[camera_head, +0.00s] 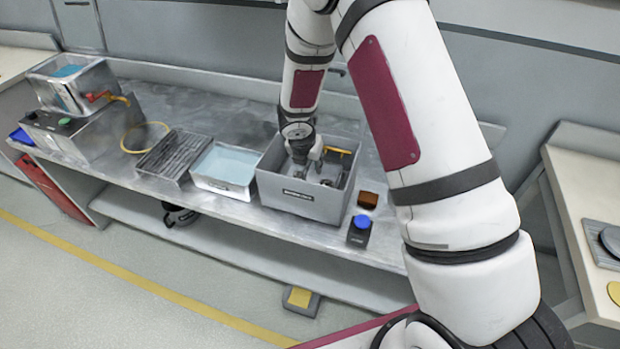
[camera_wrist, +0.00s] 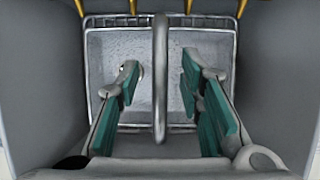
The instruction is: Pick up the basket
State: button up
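The basket (camera_wrist: 103,55) shows in the wrist view as a pale rectangular mesh tray with a wire rim, inside the grey bin (camera_head: 300,201). Its grey handle (camera_wrist: 160,45) runs upright through the middle of the picture. My gripper (camera_wrist: 160,82) is open, with one teal-padded finger on each side of the handle and a gap between each pad and the handle. In the head view my gripper (camera_head: 305,170) reaches down into the grey bin on the bench. The basket is mostly hidden there by my gripper and the bin wall.
The bin's walls (camera_wrist: 40,75) rise close around my gripper. Yellow prongs (camera_wrist: 132,6) show at the wrist view's top edge. A tray of pale blue liquid (camera_head: 226,166) and a ribbed rack (camera_head: 172,156) stand left of the bin. A blue-capped bottle (camera_head: 360,231) stands right.

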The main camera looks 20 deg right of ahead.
jog(key=shift+f, duration=0.1)
grip_shut()
dwell(0.4)
